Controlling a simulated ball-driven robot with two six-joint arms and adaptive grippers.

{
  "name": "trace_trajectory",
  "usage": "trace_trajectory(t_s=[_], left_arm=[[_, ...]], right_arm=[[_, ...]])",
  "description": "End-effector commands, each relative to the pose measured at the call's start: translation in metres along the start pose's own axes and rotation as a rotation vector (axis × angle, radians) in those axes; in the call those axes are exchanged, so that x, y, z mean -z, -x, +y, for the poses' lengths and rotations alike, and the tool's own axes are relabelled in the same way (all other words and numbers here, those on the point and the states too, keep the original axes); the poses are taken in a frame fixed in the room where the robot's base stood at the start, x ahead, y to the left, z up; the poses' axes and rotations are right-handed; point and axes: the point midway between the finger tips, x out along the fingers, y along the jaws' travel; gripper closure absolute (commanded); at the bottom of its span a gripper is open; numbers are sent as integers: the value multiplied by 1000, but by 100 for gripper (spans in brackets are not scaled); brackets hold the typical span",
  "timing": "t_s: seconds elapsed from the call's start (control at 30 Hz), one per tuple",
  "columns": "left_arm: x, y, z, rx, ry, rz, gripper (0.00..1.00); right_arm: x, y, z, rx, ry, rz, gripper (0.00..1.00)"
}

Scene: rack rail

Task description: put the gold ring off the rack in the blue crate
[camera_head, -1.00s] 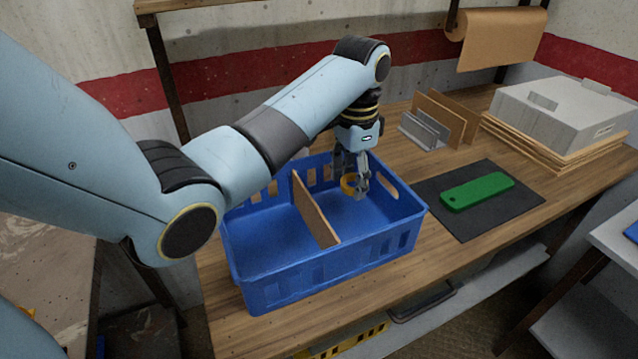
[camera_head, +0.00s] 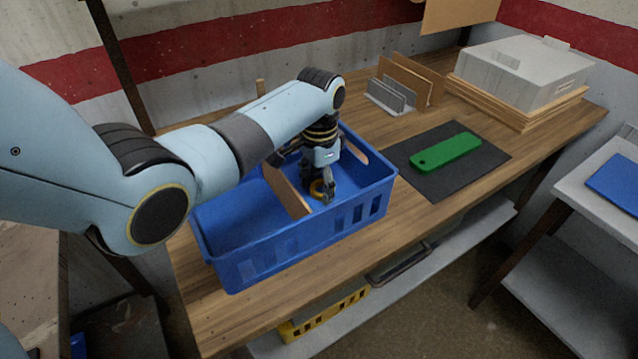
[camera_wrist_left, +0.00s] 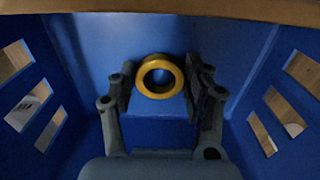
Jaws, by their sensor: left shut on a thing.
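The blue crate (camera_head: 232,271) stands on the wooden bench, split in two by a brown divider (camera_head: 287,192). My left gripper (camera_head: 325,194) reaches down into the crate's right compartment. It is shut on the gold ring (camera_head: 316,188), which is partly hidden by the fingers. In the left wrist view the gold ring (camera_wrist_left: 160,76) sits between the two fingers, with its hole facing the camera and blue crate walls around. I cannot tell whether the ring touches the crate floor. My right gripper is not in view.
Right of the crate, a green piece (camera_head: 446,151) lies on a dark mat (camera_head: 478,166). Behind stand upright panels in a holder (camera_head: 392,97) and a grey box (camera_head: 525,72) on stacked boards. A yellow crate (camera_head: 330,312) sits below the bench.

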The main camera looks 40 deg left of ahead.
Motion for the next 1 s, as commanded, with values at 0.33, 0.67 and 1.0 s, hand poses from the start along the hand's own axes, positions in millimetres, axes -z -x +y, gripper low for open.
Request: trace_trajectory(t_s=[0.33, 0.67, 1.0], left_arm=[[0, -3, 0, 0, 0, 0, 27], [0, 3, 0, 0, 0, 0, 27], [1, 70, -1, 2, 0, 4, 27]], right_arm=[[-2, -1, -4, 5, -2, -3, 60], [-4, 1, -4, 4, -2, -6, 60], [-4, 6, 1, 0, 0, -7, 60]])
